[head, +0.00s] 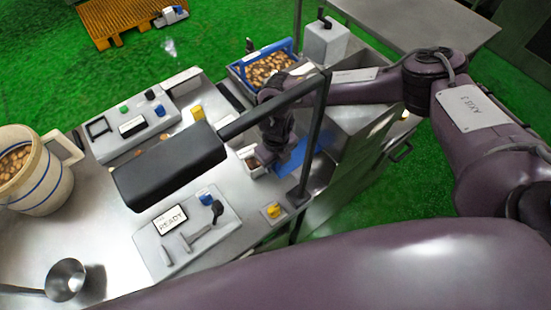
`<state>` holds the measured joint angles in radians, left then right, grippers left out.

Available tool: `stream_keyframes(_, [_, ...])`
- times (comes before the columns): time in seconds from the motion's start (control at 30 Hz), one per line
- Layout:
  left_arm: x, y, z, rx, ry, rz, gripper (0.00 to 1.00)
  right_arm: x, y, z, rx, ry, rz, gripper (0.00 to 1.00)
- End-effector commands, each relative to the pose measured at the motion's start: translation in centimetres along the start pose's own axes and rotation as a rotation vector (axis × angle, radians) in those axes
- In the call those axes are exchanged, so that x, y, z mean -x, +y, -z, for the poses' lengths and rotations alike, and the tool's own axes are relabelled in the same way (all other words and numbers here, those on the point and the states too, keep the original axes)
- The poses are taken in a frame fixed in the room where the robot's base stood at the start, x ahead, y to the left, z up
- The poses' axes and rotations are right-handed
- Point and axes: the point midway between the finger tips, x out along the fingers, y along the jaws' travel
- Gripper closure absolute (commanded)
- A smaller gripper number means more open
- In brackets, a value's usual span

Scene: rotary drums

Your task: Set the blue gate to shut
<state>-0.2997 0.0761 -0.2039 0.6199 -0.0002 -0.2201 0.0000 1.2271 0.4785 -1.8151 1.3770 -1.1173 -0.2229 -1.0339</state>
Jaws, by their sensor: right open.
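A flat blue panel (303,153), which looks like the blue gate, lies at the right edge of the steel bench, partly behind a dark post. Whether it stands open or shut I cannot tell. My right gripper (270,150) points down just left of the blue panel, over a small white box (250,162). It is open, and its fingertips are partly hidden by the dark frame and the wrist. I cannot tell whether it touches the panel. My left gripper is not in view.
A dark frame with a thick black drum-like bar (170,168) stands in front of the gripper. A blue-rimmed crate (235,70) of brown pieces is behind. A READY panel (187,230), a ceramic crock (40,185) and a steel funnel (66,280) are on the bench.

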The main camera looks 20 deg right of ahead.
Motion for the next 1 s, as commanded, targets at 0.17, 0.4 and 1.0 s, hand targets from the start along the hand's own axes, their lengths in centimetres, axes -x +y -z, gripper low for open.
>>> stream_keyframes(0.17, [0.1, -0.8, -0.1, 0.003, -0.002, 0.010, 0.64, -0.4, 0.0, 0.0, 0.000, 0.000, 0.000, 0.58])
stream_keyframes(0.4, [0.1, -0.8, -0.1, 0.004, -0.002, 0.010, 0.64, -0.4, 0.0, 0.0, 0.000, 0.000, -0.001, 0.73])
stream_keyframes(1.0, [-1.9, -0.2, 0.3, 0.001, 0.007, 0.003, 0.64, -1.1, -1.3, -1.5, -0.002, -0.005, 0.005, 1.00])
